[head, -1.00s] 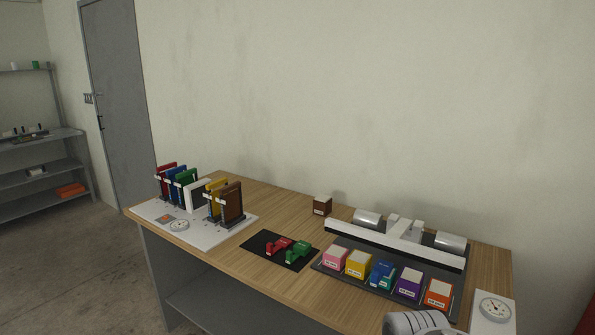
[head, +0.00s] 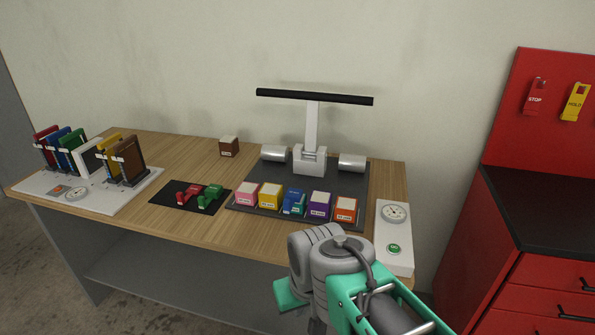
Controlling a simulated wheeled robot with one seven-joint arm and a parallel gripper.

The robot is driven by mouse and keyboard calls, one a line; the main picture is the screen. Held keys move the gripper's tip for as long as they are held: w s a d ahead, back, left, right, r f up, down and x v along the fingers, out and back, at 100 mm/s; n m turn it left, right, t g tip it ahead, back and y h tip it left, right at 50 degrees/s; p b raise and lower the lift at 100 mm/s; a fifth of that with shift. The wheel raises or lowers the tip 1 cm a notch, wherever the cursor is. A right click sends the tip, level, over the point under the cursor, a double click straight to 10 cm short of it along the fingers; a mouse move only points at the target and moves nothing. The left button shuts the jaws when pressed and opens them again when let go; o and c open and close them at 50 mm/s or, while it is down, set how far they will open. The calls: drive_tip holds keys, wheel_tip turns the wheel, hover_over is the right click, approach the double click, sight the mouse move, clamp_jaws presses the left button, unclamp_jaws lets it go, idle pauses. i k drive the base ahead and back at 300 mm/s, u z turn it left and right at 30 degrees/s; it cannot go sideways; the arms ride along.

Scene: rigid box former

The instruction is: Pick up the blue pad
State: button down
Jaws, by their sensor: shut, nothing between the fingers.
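Two blue things could be the blue pad, and I cannot tell which one it is. One is the small blue block (head: 293,201) in the middle of a row of coloured blocks on the dark mat of the bar device; its front is partly teal. The other is a thin blue panel (head: 58,141) standing between red and green panels in the rack at the left. My arm reaches in from the bottom right, in front of the table edge. My gripper's fingers do not show clearly enough to place them.
A device with a raised black bar (head: 314,97) stands behind the blocks. A dark mat (head: 165,196) holds red and green clips. A white panel (head: 388,240) with dial and green button lies at right. A red cabinet (head: 482,260) stands beyond. Some bare wood shows at front.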

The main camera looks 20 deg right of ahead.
sight(293, 195)
drive_tip(key=z, duration=0.25)
drive_tip(key=k, duration=0.35)
drive_tip(key=u, duration=0.15)
drive_tip(key=i, duration=1.2)
drive_tip(key=u, duration=1.75)
drive_tip(key=i, duration=0.15)
drive_tip(key=z, duration=0.1)
